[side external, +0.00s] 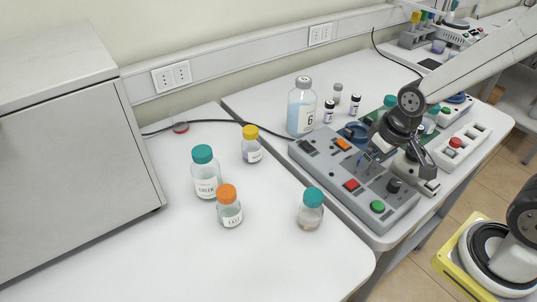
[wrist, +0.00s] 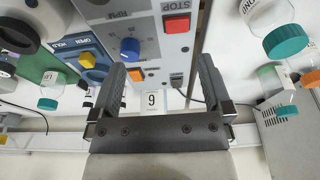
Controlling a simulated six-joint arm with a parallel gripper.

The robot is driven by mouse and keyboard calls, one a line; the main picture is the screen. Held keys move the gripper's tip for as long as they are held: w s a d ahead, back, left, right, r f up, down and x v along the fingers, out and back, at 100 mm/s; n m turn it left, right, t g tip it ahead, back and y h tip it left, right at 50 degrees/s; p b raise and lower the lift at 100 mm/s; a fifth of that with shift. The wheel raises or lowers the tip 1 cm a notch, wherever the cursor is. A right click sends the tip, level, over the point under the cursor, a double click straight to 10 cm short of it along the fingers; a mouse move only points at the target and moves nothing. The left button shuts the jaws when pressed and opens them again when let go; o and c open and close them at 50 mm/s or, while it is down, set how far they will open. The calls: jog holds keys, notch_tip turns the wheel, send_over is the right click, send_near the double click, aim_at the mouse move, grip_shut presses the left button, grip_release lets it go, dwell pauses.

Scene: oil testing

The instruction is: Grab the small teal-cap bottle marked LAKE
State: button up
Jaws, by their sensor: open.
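A small clear bottle with a teal cap (side external: 311,208) stands alone near the right edge of the white table in the side view. I cannot read its label there. A teal-capped bottle at the upper right of the wrist view (wrist: 270,22) looks like the same one, with part of a label showing. A larger teal-cap bottle (side external: 205,175), whose label seems to read CREEK, stands further left. My gripper (side external: 372,163) is open and empty above the grey control box, apart from the small bottle. Its two fingers also show in the wrist view (wrist: 160,85).
An orange-cap bottle (side external: 229,206) and a yellow-cap bottle (side external: 251,146) stand near the larger teal one. The grey control box (side external: 350,185) has red and green buttons. A grey cabinet (side external: 75,150) stands at left. The front of the white table (side external: 200,265) is clear.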

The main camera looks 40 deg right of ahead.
jog(key=w+d+r+n+t+h, duration=0.1)
jog(key=w+d+r+t, duration=0.35)
jog(key=w+d, duration=0.6)
jog(key=w+d+r+t+h, duration=0.1)
jog(key=w+d+r+t, duration=0.35)
jog(key=d, duration=0.85)
jog(key=s+d+f+n+t+y, duration=0.25)
jog(key=s+d+f+y, duration=0.25)
jog(key=d+y, duration=0.25)
notch_tip(320, 180, down, 6)
jog(key=n, duration=0.1)
jog(key=shift+w+d+f+g, duration=0.25)
jog(key=shift+w+d+g, duration=0.05)
jog(key=shift+d+g, duration=0.05)
jog(key=shift+x, duration=1.3)
